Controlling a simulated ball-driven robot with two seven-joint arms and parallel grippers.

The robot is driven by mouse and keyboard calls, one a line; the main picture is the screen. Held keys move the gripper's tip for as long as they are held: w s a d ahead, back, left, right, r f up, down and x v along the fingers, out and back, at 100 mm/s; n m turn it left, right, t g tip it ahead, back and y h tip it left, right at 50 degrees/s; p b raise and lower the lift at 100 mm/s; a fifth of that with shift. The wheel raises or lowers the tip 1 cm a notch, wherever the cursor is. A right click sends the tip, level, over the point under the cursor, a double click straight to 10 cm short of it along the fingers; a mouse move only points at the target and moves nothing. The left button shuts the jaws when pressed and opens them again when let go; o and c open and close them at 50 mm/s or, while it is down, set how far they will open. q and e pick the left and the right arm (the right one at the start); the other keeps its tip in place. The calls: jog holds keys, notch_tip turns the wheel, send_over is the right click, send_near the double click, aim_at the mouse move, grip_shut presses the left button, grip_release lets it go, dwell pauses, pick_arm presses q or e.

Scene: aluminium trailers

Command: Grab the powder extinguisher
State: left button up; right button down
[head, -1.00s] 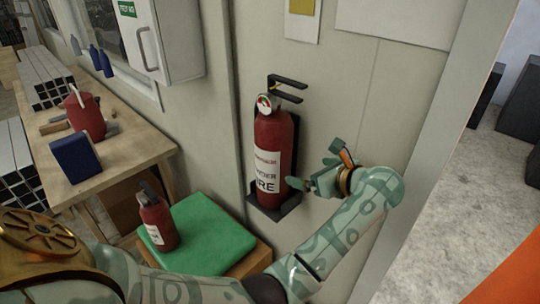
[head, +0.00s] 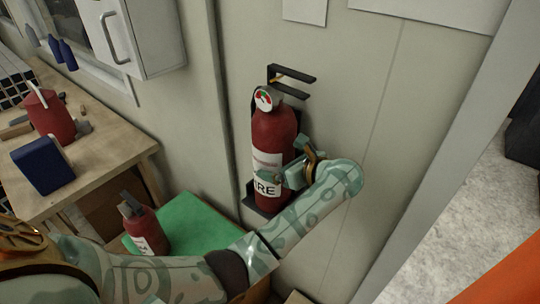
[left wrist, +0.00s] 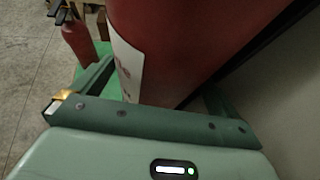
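A large red extinguisher (head: 268,135) with a white label and a round gauge stands upright in a black wall bracket (head: 258,205). It fills the upper middle of the left wrist view (left wrist: 185,40). My left gripper (head: 282,174) is at its lower right side, by the label. In the left wrist view the fingers (left wrist: 158,92) are spread on either side of the red body, with gaps visible. A small red extinguisher (head: 147,232) stands on a green-topped stool (head: 195,222); it also shows in the left wrist view (left wrist: 78,42). My right gripper is not in view.
A wooden workbench (head: 95,160) at left holds a red can (head: 50,118) and a blue box (head: 42,165). A white cabinet (head: 150,35) hangs on the wall above. The wall right of the extinguisher is clear up to a pale door frame (head: 440,150).

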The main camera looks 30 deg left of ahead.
pick_arm(q)
jog(key=shift+d+r, duration=0.1)
jog(key=shift+d, duration=0.1)
jog(key=c, duration=0.5)
jog(key=shift+a, duration=0.2)
jog(key=c, duration=1)
jog(key=shift+w+r, duration=0.15)
jog(key=shift+r, duration=0.2)
jog(key=shift+w, duration=0.1)
